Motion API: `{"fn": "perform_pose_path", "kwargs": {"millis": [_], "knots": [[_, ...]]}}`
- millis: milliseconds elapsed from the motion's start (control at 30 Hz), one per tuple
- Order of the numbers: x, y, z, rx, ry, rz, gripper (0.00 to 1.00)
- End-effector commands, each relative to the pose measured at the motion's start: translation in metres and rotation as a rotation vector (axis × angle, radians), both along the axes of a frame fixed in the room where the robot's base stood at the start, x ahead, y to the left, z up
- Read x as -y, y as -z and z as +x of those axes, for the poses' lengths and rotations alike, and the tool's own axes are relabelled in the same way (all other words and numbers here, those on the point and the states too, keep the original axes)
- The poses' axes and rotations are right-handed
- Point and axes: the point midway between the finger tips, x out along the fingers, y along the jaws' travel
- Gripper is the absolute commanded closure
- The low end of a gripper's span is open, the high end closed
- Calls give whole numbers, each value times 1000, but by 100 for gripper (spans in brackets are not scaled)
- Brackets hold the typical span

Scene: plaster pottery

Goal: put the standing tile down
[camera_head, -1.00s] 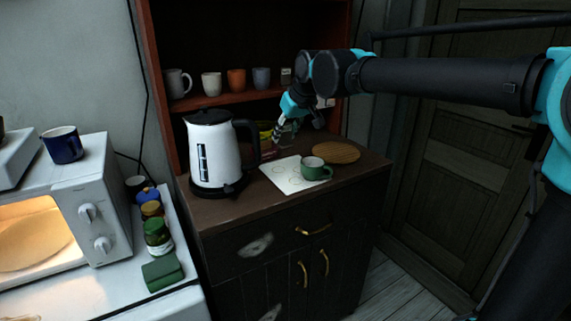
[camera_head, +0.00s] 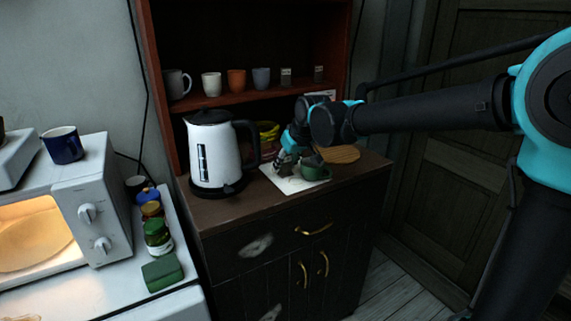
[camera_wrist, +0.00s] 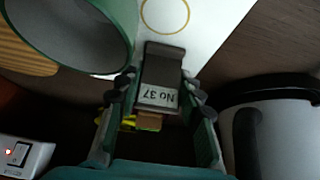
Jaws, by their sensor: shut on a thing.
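My gripper (camera_head: 287,163) is low over a white sheet, just left of the green mug (camera_head: 313,171). In the wrist view my gripper (camera_wrist: 158,88) is shut on a dark tile (camera_wrist: 164,62) with a white label reading "No 37". The tile lies between the two fingers, its far end in front of the white sheet (camera_wrist: 215,22). I cannot tell whether it touches the sheet. The sheet has ring outlines, one clear of the tile's end. The green mug (camera_wrist: 75,30) is close at the upper left of the wrist view.
A white kettle (camera_head: 212,155) stands left of the sheet. A round wooden board (camera_head: 343,154) lies behind the mug to the right. A yellow object (camera_head: 268,132) is at the back. The cabinet top's front strip is clear.

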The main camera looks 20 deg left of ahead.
Motion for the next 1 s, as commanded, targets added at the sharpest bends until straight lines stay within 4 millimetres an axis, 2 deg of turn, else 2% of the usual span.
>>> {"fn": "perform_pose_path", "kwargs": {"millis": [100, 133, 300, 667, 767, 1000], "knots": [[0, 2, 0, 0, 0, 0, 91], [0, 2, 0, 0, 0, 0, 61], [0, 2, 0, 0, 0, 0, 43], [1, -3, -1, 0, 0, 0, 43], [6, -13, -5, 0, 0, 0, 43], [26, -53, -22, 0, 0, 0, 43]]}}
